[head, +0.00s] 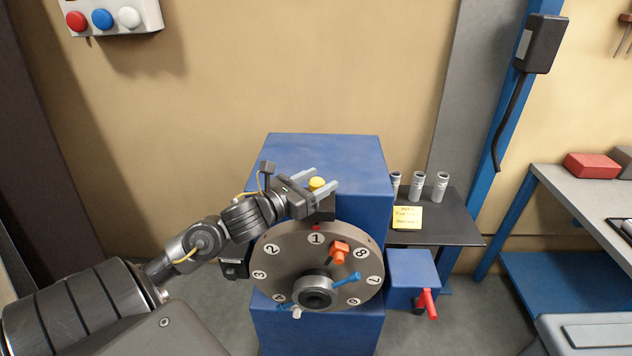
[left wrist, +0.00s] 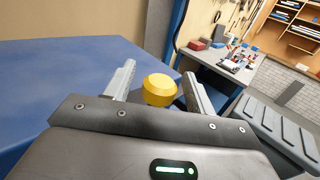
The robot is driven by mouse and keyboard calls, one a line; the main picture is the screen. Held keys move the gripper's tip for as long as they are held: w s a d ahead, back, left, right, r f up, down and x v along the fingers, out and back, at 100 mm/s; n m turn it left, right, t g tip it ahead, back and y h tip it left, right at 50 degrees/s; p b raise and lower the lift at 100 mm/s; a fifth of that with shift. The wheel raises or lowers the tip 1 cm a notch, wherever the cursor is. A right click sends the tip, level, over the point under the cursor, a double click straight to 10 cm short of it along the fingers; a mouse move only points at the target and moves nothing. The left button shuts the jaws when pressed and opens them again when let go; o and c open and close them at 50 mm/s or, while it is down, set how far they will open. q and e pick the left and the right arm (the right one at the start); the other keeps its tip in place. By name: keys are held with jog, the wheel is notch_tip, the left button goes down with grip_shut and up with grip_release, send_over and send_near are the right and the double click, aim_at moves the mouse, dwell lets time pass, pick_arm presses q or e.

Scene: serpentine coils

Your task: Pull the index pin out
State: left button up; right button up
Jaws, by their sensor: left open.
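The index pin shows as a yellow knob (head: 317,184) on a dark block at the top of the numbered disc (head: 290,254). In the left wrist view the yellow knob (left wrist: 160,90) sits between my two fingers. My left gripper (head: 320,180) is open, one finger on each side of the knob, with a visible gap to at least one side. The pin's shaft below the knob is hidden. The disc shows the number 1 at the top, below a small red mark (head: 316,228). My right gripper is not in view.
The disc is on the front of a blue cabinet (head: 330,150). It carries an orange clamp (head: 340,252) and a blue-handled hub (head: 316,290). Right are a red-handled blue box (head: 412,272) and a dark shelf (head: 455,225) with grey cylinders (head: 417,186) and a yellow note (head: 407,217).

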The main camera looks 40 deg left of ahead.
pick_arm(q)
jog(key=shift+f, duration=0.1)
jog(key=shift+s+a, duration=0.1)
jog(key=shift+s, duration=0.2)
jog(key=s, duration=0.1)
jog(key=s+b, duration=0.2)
jog(key=s, duration=0.1)
jog(key=shift+a+f, duration=0.2)
jog(key=shift+a, duration=0.05)
jog(key=p, duration=0.3)
send_near(311, 187)
jog(key=shift+w+r, duration=0.3)
jog(key=shift+w, duration=0.2)
